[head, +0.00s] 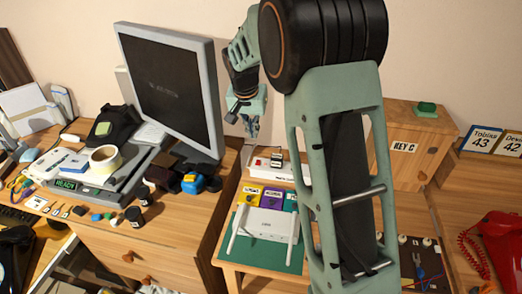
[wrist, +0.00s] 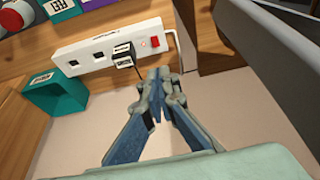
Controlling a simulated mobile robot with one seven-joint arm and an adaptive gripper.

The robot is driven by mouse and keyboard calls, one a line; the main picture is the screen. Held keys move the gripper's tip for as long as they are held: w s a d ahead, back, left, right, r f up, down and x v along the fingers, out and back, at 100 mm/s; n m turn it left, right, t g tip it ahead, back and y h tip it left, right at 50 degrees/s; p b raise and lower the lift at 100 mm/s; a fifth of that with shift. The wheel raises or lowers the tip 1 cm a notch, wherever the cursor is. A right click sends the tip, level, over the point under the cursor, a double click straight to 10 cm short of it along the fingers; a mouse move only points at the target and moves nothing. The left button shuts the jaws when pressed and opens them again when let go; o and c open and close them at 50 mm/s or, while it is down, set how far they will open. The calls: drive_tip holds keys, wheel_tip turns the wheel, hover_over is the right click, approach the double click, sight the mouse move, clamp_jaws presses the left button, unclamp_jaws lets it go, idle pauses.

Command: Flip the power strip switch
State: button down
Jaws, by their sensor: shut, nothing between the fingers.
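The white power strip (wrist: 95,51) lies on the wooden surface in the wrist view, with two sockets at its left, black plugs (wrist: 123,54) in its middle and a red switch (wrist: 155,42) near its right end. A white cord leaves that end. In the head view the power strip (head: 266,165) is on the low table behind the router. My gripper (wrist: 159,74) is shut and empty. In the wrist view its tips appear just below the switch; I cannot tell whether they touch the strip. In the head view my gripper (head: 251,132) hangs above the strip.
A white router (head: 267,224) sits on a green mat (head: 240,248) in front of the strip, with coloured boxes (head: 272,199) between. A monitor (head: 172,85) stands at left, a wooden KEY C box (head: 413,140) at right. A teal open box (wrist: 55,92) is beside the strip.

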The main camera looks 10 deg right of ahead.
sight(258, 160)
drive_tip(key=shift+w+d+f, duration=0.1)
drive_tip(key=shift+w, duration=0.15)
drive_tip(key=x, duration=1.3)
drive_tip(key=shift+s+f, duration=0.2)
drive_tip(key=shift+f, duration=0.35)
drive_tip(key=shift+p, duration=0.5)
